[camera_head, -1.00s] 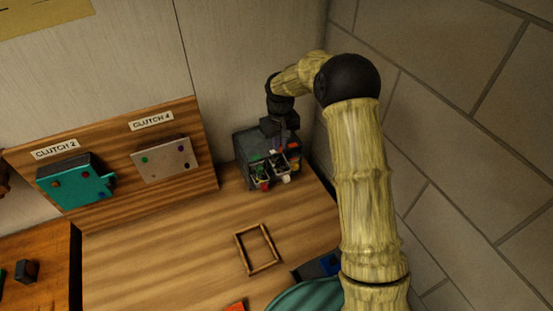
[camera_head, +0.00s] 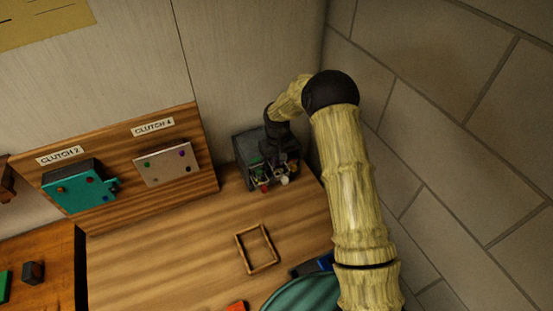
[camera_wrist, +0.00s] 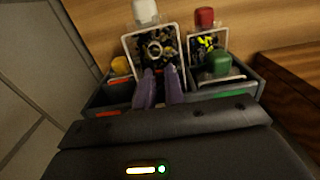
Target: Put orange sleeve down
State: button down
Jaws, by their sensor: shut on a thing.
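My gripper (camera_wrist: 158,76) is down in the dark divided box (camera_wrist: 262,82) in the back corner of the bench. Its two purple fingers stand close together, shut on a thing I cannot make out. A clear-fronted, pale-edged holder (camera_wrist: 137,46) with a white knob stands just beyond the fingertips, with dark and yellow bits and a ring showing. I cannot pick out the orange sleeve for certain. An orange knob (camera_wrist: 120,65) shows left of the fingers, above an orange strip. In the head view the gripper (camera_head: 283,162) is largely hidden by my wrist.
A red-knobbed holder (camera_wrist: 206,45) and a green knob (camera_wrist: 219,63) crowd the box's right side. The stone wall (camera_head: 440,130) is close on the right. An empty wooden frame (camera_head: 240,252) lies on the bench. The clutch board (camera_head: 203,170) stands left of the box.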

jog(key=shift+s, duration=0.15)
jog(key=c, duration=1.8)
grip_release()
jog(key=shift+f, duration=0.1)
jog(key=shift+o, duration=0.2)
jog(key=shift+d, duration=0.1)
jog(key=shift+r, duration=0.25)
notch_tip(320, 180, up, 12)
jog(key=b, duration=0.5)
jog(key=shift+s, duration=0.1)
